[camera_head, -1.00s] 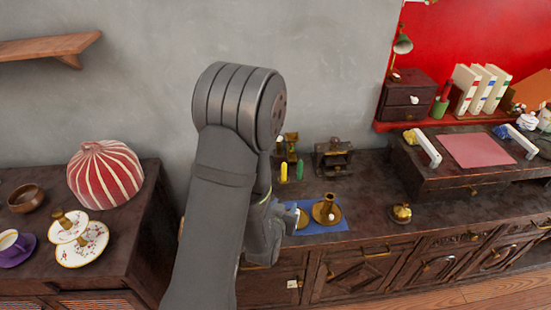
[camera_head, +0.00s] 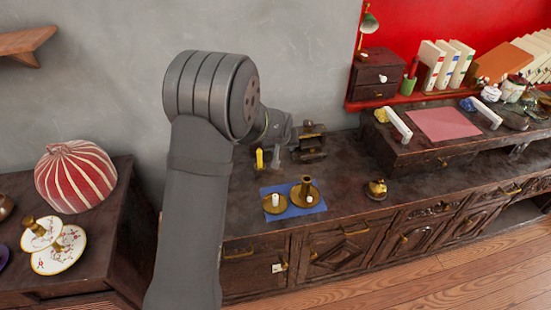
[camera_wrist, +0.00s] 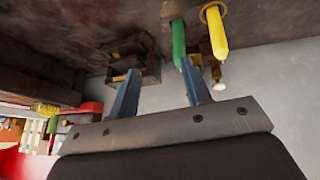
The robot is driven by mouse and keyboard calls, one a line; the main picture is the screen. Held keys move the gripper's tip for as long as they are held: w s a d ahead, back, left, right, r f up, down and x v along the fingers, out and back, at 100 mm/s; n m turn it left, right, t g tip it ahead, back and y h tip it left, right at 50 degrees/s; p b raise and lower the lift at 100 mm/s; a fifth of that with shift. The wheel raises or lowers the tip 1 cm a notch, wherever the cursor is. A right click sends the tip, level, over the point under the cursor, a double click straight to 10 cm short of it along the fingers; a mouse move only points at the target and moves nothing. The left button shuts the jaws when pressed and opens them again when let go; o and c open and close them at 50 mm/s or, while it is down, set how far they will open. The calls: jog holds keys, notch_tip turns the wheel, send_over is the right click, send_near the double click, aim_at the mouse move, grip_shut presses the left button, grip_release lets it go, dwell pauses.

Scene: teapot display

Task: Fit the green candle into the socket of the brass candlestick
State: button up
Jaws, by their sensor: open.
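The green candle (camera_wrist: 178,45) stands out in the wrist view, close to the tip of my gripper's right finger and outside a firm hold. My gripper (camera_wrist: 160,66) is open, with nothing between its fingers. In the head view the gripper (camera_head: 280,155) is at the back of the cabinet top, and the green candle cannot be made out there. A brass candlestick (camera_head: 305,190) with an upright stem stands on a blue mat (camera_head: 290,213). A lower brass holder (camera_head: 274,207) with a short white piece stands to its left.
A yellow candle (camera_head: 259,158) stands beside the green one; it also shows in the wrist view (camera_wrist: 217,35). A dark wooden object (camera_head: 310,142) stands just right of the gripper. A small brass pot (camera_head: 376,189) stands right of the mat. The cabinet top between them is clear.

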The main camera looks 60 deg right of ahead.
notch_tip(320, 180, up, 7)
jog(key=w+d+n+y, duration=0.1)
jog(key=w+n+y, duration=0.1)
jog(key=y, duration=0.1)
jog(key=shift+w+x, duration=0.1)
jog(key=shift+x, duration=3.95)
jog(key=shift+w+x, duration=0.15)
jog(key=shift+x, duration=3.9)
jog(key=shift+c, duration=0.4)
grip_shut()
